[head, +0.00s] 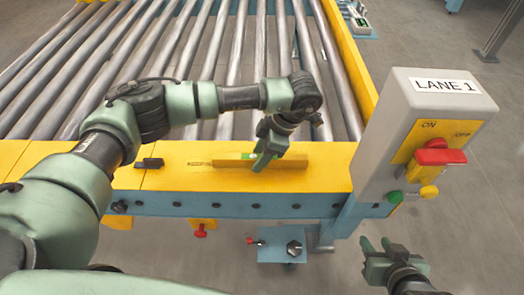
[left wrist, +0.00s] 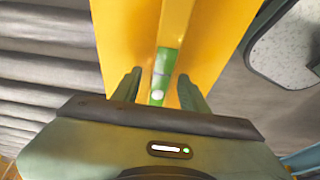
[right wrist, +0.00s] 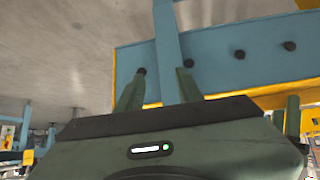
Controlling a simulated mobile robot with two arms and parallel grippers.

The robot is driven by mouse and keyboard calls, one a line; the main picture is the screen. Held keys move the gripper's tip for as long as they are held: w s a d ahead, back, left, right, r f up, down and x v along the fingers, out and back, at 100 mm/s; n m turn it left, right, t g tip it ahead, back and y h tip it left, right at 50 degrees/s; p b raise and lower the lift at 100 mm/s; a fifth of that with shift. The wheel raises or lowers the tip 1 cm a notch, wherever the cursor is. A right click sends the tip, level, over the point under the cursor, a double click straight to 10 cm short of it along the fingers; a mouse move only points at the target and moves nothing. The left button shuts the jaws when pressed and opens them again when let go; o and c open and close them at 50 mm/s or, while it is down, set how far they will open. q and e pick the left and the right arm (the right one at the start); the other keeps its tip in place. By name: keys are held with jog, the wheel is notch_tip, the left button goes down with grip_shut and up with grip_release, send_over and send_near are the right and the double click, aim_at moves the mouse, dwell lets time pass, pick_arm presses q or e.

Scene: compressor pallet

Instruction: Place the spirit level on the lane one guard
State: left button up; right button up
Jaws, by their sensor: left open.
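The spirit level (head: 290,178) is a yellow bar with a green vial, lying on the yellow lane one guard (head: 330,165) at the conveyor's near end. My left gripper (head: 264,160) is over the middle of the level. In the left wrist view the level (left wrist: 176,22) runs between the open fingers of the left gripper (left wrist: 158,88), with its green vial showing and a gap on either side. My right gripper (head: 372,248) is open and empty, low in front of the frame; it also shows in the right wrist view (right wrist: 157,85).
A grey control box (head: 375,125) labelled LANE 1, with a red switch (head: 440,152) and green and yellow buttons, stands right of the guard. Metal rollers (head: 170,60) lie behind it. A small black item (head: 148,163) sits on the yellow strip to the left. A blue bracket (head: 280,250) hangs below.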

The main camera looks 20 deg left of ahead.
pick_arm(q)
jog(key=p+v, duration=0.2)
jog(key=v, duration=1)
pick_arm(e)
jog(key=s+d+f+g, duration=0.1)
jog(key=s+g, duration=0.1)
jog(key=s, duration=0.3)
jog(key=s+d+f+g+h, duration=0.1)
jog(key=s+d+f+g, duration=0.1)
jog(key=s+g, duration=0.1)
jog(key=shift+s+f, duration=0.25)
jog(key=shift+s, duration=0.6)
